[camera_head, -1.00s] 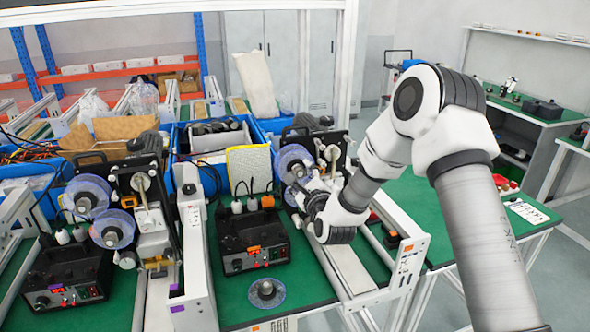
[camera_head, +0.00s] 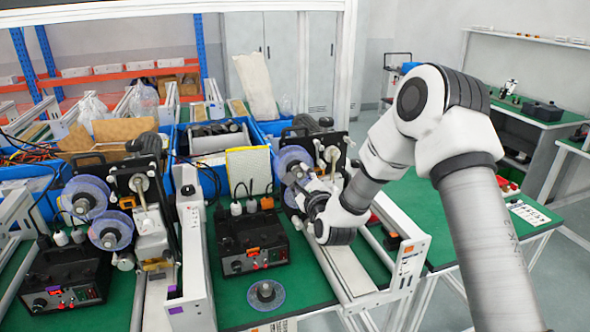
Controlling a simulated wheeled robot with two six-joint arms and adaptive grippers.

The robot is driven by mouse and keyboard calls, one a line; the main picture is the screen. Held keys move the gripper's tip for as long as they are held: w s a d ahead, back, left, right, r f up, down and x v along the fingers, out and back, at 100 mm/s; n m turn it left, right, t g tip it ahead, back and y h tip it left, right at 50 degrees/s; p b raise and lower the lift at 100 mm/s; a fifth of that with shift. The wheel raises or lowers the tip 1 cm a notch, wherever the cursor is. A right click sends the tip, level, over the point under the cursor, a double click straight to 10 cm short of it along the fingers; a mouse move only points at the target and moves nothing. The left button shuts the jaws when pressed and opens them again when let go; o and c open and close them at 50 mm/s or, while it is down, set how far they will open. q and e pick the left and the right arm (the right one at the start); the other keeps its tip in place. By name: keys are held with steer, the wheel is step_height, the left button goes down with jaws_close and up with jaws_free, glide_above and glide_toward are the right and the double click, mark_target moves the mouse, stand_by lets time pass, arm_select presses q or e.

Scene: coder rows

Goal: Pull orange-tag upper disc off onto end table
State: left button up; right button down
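The upper disc (camera_head: 291,158) is a clear bluish reel on the front of the right-hand coder, whose rail end carries an orange tag (camera_head: 408,249). A lower disc (camera_head: 291,198) sits below it, partly behind my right gripper. My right gripper (camera_head: 303,187) is at the discs, just below and right of the upper disc's middle. Its fingers are small and overlap the discs, so I cannot tell whether they are open or touch the upper disc. The green end table (camera_head: 450,238) stands to the right, partly behind my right arm. My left gripper is not in view.
Another disc (camera_head: 266,294) lies flat on the green bench in front. A black control box (camera_head: 252,243) stands left of the rail. A second coder with two discs (camera_head: 86,197) is at left. Blue bins (camera_head: 263,167) stand behind. The end table's right part holds small parts.

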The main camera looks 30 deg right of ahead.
steer(key=shift+s+f, duration=0.15)
steer(key=shift+s, duration=0.05)
steer(key=shift+s+a, duration=0.25)
steer(key=shift+s, duration=0.45)
steer(key=shift+b+v, duration=0.6)
steer(key=shift+v, duration=1.25)
steer(key=v, duration=0.3)
steer(key=shift+b, duration=0.35)
